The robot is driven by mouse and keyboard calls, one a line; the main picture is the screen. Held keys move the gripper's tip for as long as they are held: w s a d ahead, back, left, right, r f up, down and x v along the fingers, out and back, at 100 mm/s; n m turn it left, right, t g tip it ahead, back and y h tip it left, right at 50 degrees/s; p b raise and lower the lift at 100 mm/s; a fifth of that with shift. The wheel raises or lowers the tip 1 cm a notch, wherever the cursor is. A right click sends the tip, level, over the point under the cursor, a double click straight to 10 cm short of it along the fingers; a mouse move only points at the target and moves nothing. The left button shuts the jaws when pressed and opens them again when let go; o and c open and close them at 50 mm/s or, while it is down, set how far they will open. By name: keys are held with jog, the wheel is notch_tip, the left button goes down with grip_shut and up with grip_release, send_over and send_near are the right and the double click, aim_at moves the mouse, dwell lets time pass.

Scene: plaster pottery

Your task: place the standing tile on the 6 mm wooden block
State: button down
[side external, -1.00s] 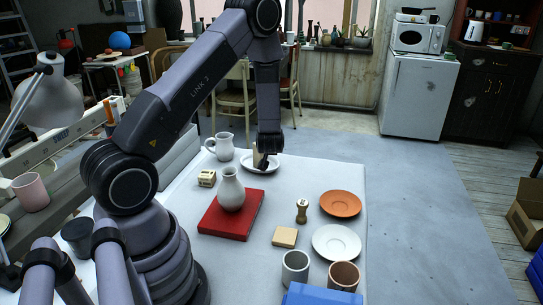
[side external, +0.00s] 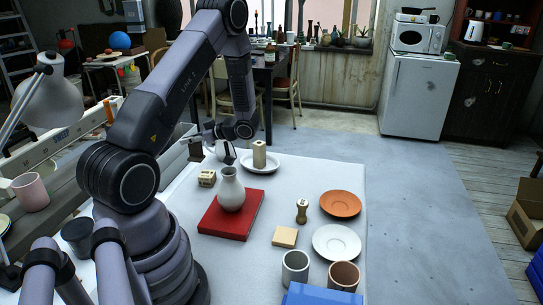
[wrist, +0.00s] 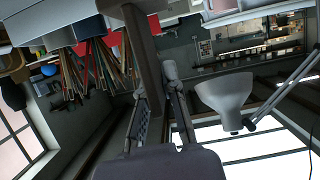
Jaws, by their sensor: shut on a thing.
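My gripper (side external: 208,140) is off to the left of the white plate, turned sideways and above the far-left part of the table. It is shut on a flat grey-brown piece, which looks like the tile (side external: 195,150). In the wrist view the tile (wrist: 143,45) runs up from between the two fingers (wrist: 160,105). A smaller pale block with dark marks (side external: 207,178) stands left of the vase. I cannot read a thickness on either block.
A pale upright block (side external: 259,155) stands on the white plate (side external: 274,168). A vase (side external: 231,190) stands on the red board (side external: 212,225). A stamp (side external: 302,210), an orange saucer (side external: 340,203), a white saucer (side external: 337,242) and cups (side external: 295,266) stand to the right.

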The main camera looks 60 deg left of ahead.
jog(key=w+a+f, duration=0.1)
jog(key=a+f, duration=0.1)
jog(key=w+a+f, duration=0.1)
jog(key=a+f, duration=0.1)
jog(key=w+a+f, duration=0.2)
jog(key=f, duration=0.1)
jog(key=shift+a, duration=0.4)
jog(key=shift+w+a+f, duration=0.1)
jog(key=shift+a+f, duration=0.1)
jog(key=shift+f, duration=1.55)
jog(key=shift+f, duration=0.15)
jog(key=c, duration=1.2)
grip_release()
jog(key=shift+c, duration=0.2)
